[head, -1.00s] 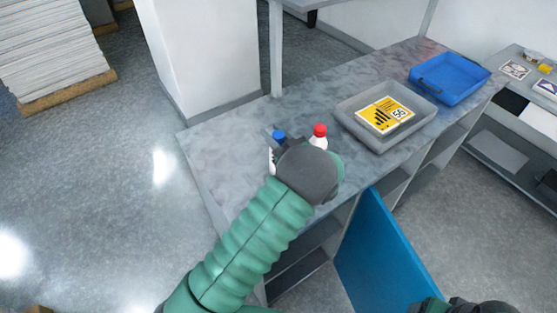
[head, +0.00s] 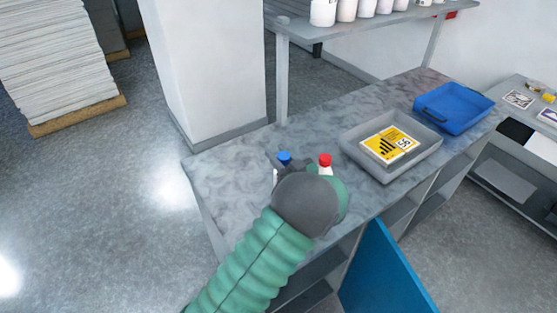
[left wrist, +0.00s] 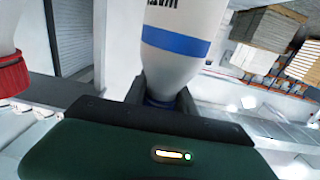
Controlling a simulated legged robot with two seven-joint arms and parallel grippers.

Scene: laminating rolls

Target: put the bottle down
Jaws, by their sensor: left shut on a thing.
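A white bottle with a blue band (left wrist: 178,40) is held in my left gripper (left wrist: 165,100), which is shut on it near its blue cap end. In the head view its blue cap (head: 284,157) shows just past my left gripper (head: 288,168), over the far side of the grey counter (head: 232,172). My wrist hides most of the bottle, and I cannot tell whether its base touches the counter. A second bottle with a red cap (head: 325,160) stands just right of the gripper; its red cap also shows at the left of the left wrist view (left wrist: 10,78). My right gripper is out of view.
A grey tray (head: 352,150) holding a yellow-labelled pack (head: 388,145) and a blue tray (head: 470,98) are further right on the counter. A shelf (head: 385,17) with several white containers is behind. The counter's left end is clear.

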